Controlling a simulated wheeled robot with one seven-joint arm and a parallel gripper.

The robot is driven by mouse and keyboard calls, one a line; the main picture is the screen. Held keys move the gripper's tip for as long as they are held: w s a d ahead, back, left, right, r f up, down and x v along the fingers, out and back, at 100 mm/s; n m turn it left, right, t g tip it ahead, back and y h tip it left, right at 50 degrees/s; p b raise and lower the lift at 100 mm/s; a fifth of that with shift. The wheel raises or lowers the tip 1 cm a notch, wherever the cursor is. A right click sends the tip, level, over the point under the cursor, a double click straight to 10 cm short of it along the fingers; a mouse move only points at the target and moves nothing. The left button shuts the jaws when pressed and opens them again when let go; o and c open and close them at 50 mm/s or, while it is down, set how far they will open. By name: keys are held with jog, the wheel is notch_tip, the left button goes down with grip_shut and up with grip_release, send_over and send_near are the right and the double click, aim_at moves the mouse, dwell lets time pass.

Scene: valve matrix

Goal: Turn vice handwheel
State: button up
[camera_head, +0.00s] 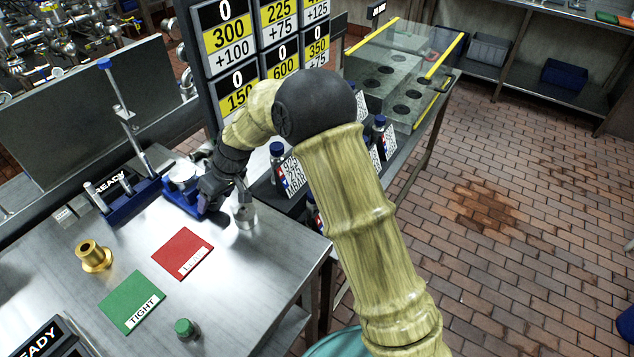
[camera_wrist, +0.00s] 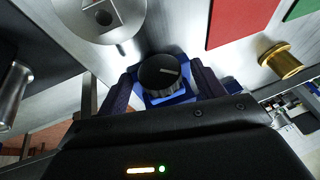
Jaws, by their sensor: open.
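The vice handwheel (camera_wrist: 158,72) is a round black knob with a white line on its face, in front of a blue vice body (camera_wrist: 166,98) in the wrist view. My gripper (camera_wrist: 163,80) is open, with one dark finger on each side of the handwheel. I cannot tell whether the fingers touch it. In the head view my gripper (camera_head: 217,188) is at the right end of the blue vice (camera_head: 180,200) on the steel bench. The handwheel is hidden there behind my gripper.
A red card (camera_head: 183,253), a green TIGHT card (camera_head: 134,302), a brass fitting (camera_head: 94,256) and a green-capped item (camera_head: 186,329) are on the bench (camera_head: 60,300). A blue stand with a tall post (camera_head: 124,115) is left of the vice. Labelled bottles (camera_head: 277,160) stand to the right.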

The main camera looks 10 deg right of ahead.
jog(key=shift+s+a+r+n+t+h+p, duration=0.15)
jog(key=shift+t+h+p, duration=0.35)
jog(key=shift+p, duration=0.25)
jog(key=shift+s+a+f+n+t+h+p, duration=0.1)
jog(key=shift+n+t+h+p, duration=0.1)
jog(key=shift+t+h+p, duration=0.45)
jog(key=shift+s+a+r+n+t+h+p, duration=0.2)
jog(key=shift+t+p, duration=0.25)
jog(key=shift+p, duration=0.4)
jog(key=shift+d+t+h+p, duration=0.15)
jog(key=shift+t+h+p, duration=0.15)
jog(key=shift+h+p, duration=0.05)
jog(key=b+v, duration=0.1)
jog(key=v, duration=1.6)
jog(key=s+d+f+m, duration=0.1)
jog(key=s+d+m, duration=0.1)
jog(key=d, duration=0.9)
jog(key=s+d+f+m+g, duration=0.1)
jog(key=d+m, duration=0.3)
jog(key=d, duration=0.7)
jog(key=shift+s+m+g+h+p, duration=0.3)
jog(key=shift+s+m+h+p, duration=0.1)
jog(key=shift+s, duration=0.15)
jog(key=shift+d+f, duration=0.1)
jog(key=shift+d, duration=0.1)
